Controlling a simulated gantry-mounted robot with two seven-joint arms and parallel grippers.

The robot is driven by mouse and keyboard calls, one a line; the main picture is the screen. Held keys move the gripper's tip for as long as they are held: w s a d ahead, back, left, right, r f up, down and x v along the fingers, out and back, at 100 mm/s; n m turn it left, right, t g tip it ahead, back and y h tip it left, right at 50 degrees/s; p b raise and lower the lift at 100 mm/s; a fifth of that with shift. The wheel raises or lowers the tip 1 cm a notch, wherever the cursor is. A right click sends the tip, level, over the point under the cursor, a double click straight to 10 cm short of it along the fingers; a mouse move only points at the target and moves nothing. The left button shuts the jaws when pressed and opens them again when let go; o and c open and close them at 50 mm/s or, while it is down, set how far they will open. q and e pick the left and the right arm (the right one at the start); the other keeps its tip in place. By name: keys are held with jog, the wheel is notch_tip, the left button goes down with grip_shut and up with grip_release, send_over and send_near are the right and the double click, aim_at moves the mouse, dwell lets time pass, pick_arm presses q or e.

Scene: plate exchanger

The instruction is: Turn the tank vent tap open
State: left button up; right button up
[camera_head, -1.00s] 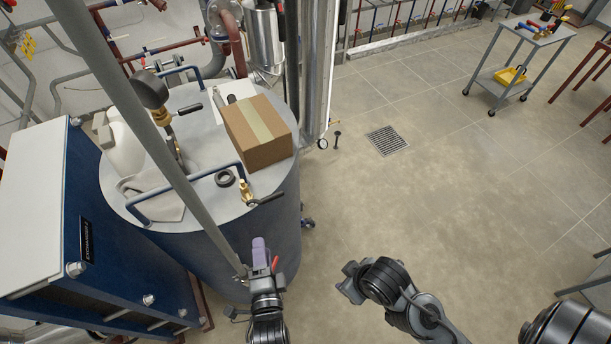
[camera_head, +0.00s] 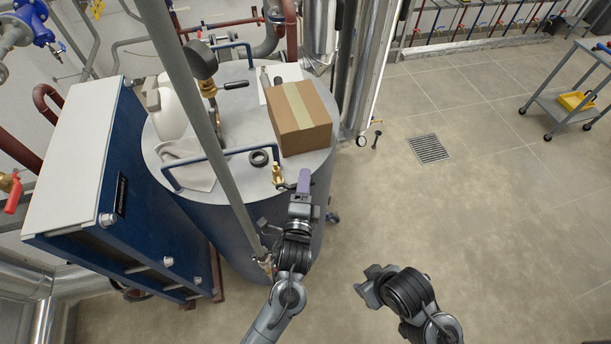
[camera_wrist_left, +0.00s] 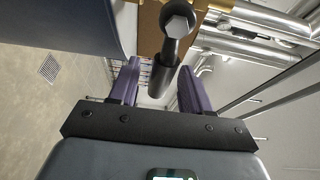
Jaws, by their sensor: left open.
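A brass tap (camera_head: 278,174) with a black lever stands near the front edge of the tank top (camera_head: 232,172). No label on it is readable. My left gripper (camera_head: 304,182) is beside this tap at the tank rim, its purple finger upright and covering part of the lever. In the left wrist view the black lever (camera_wrist_left: 165,72) reaches down between the two purple fingers of my left gripper (camera_wrist_left: 158,78), with gaps on both sides. The gripper is open. My right gripper (camera_head: 368,288) hangs over the floor, away from the tank; its jaws are unclear.
A cardboard box (camera_head: 302,120) stands on the tank just behind the tap. A black ring (camera_head: 259,158) and a blue rail (camera_head: 205,160) are to its left. A grey slanted pole (camera_head: 190,90) crosses in front of the tank.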

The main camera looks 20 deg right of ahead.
pick_arm(q)
jog(key=shift+x, duration=1)
grip_shut()
